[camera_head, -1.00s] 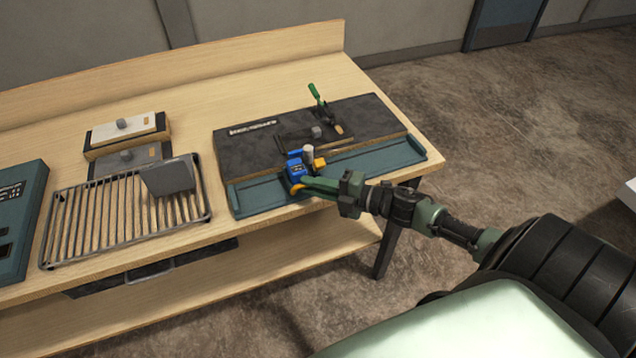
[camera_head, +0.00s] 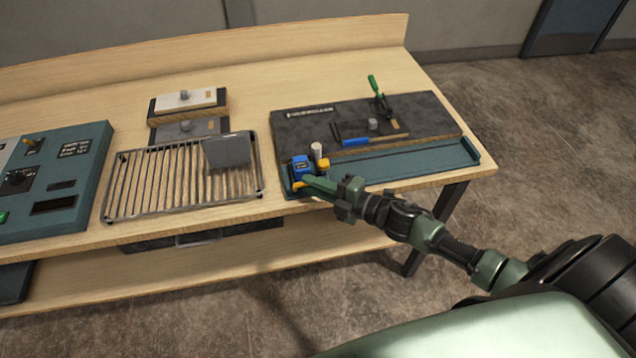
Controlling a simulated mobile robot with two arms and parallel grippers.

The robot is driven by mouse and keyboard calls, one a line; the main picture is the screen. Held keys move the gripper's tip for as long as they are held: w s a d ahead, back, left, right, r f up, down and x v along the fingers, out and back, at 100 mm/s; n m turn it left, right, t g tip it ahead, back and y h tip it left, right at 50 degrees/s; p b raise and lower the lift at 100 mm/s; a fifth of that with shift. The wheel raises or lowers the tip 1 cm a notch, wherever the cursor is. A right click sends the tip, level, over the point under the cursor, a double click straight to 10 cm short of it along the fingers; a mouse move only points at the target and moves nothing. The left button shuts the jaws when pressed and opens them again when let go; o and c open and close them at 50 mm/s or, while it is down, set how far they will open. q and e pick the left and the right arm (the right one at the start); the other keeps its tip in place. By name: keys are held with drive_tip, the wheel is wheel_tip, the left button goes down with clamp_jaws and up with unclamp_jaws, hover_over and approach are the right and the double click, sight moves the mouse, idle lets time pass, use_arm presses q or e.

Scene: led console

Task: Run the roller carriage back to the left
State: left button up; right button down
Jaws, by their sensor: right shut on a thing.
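The roller carriage (camera_head: 301,166) is a small blue block with yellow parts and a pale grey upright knob. It sits at the left end of a long teal rail tray (camera_head: 420,163), which runs along the front of a dark board. My right gripper (camera_head: 306,181) has green fingers and is shut on the carriage from the front right. The fingertips are partly hidden against the carriage, so the exact grip is hard to see. My left gripper is not in view.
The dark board (camera_head: 285,128) carries a blue-handled tool (camera_head: 372,140) and a green-handled clamp (camera_head: 378,92). The rail right of the carriage is clear.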

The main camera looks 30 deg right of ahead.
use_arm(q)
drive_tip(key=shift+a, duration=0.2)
use_arm(e)
drive_tip(key=shift+s+a+f, duration=0.1)
drive_tip(key=shift+a, duration=0.1)
drive_tip(key=c, duration=1.5)
unclamp_jaws()
drive_tip(key=shift+a, duration=0.1)
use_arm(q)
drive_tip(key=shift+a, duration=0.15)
use_arm(e)
drive_tip(key=shift+o, duration=0.2)
drive_tip(key=shift+a, duration=0.1)
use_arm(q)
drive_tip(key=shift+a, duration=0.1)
